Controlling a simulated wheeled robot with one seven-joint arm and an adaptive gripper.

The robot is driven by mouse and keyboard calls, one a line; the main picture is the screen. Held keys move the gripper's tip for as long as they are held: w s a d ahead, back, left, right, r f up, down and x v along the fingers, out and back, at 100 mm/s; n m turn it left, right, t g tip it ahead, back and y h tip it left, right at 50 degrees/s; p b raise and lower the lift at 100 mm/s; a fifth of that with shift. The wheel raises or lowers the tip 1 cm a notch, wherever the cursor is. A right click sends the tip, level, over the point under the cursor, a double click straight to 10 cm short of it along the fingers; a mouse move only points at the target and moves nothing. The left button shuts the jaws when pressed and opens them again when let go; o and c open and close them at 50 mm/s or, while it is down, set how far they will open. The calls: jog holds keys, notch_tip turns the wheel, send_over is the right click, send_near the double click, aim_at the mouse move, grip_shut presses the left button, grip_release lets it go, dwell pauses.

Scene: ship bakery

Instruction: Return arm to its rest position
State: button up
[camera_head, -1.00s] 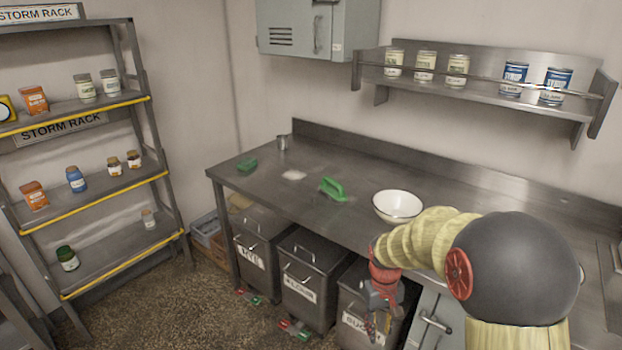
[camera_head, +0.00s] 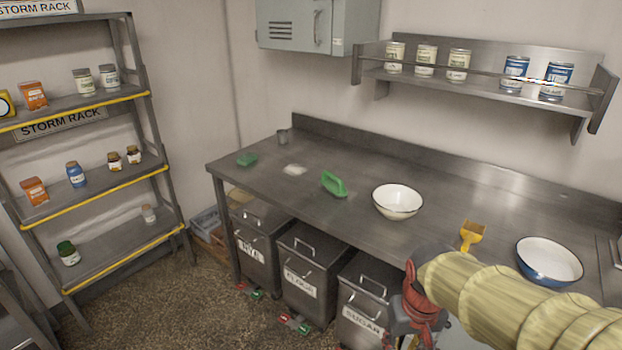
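My gripper (camera_head: 405,335) hangs at the bottom edge of the picture, in front of the steel counter and beside the sugar bin. Its red wrist and grey body show, but its fingers are small and partly cut off. I cannot tell whether they are open or shut, or whether they hold anything. My pale yellow arm (camera_head: 490,297) reaches in from the lower right and covers part of the counter's front.
Bins (camera_head: 300,283) stand below. A storm rack (camera_head: 100,190) is at left.

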jog(key=s+r+t, duration=0.4)
jog(key=s+r, duration=0.5)
jog(key=r, duration=0.1)
jog(key=shift+d, duration=0.15)
